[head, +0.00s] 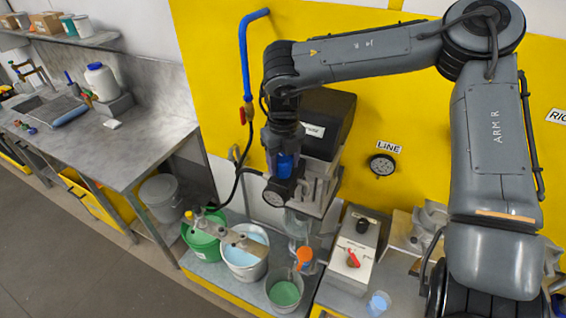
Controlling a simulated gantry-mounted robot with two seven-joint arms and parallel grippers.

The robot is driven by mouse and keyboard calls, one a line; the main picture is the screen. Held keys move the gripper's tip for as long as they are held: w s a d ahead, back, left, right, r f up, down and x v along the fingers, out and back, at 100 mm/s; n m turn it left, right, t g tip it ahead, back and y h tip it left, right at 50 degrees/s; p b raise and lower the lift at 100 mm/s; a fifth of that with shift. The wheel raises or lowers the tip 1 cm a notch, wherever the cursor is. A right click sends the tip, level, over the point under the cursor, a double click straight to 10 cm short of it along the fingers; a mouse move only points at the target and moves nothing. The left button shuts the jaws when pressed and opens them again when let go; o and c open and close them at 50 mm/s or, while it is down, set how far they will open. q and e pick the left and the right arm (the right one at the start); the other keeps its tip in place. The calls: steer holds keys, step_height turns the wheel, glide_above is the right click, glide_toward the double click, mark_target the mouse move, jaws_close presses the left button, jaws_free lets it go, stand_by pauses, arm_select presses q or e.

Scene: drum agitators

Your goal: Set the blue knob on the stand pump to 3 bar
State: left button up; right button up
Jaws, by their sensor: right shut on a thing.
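My right gripper (284,158) reaches down from my right arm in the head view and is shut on the blue knob (286,168). The knob sits on the stand pump (317,188), a grey body under a black housing; my gripper covers part of the knob. My left gripper is not in view.
A wall gauge (382,165) labelled LINE is right of the pump. A blue pipe (244,60) with a red valve and black hose is at left. Below are a green bucket (203,240), a pale-blue one (245,262) and a control box with a red switch (353,255).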

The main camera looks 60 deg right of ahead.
mark_target(283, 157)
steer(key=m, duration=0.3)
steer(key=shift+b, duration=0.3)
steer(key=shift+m, duration=1.3)
steer(key=shift+r, duration=0.1)
steer(key=o, duration=1)
steer(key=shift+o, duration=0.2)
steer(key=shift+b, duration=0.3)
step_height(283, 157, up, 10)
steer(key=shift+f, duration=0.25)
steer(key=shift+r, duration=0.65)
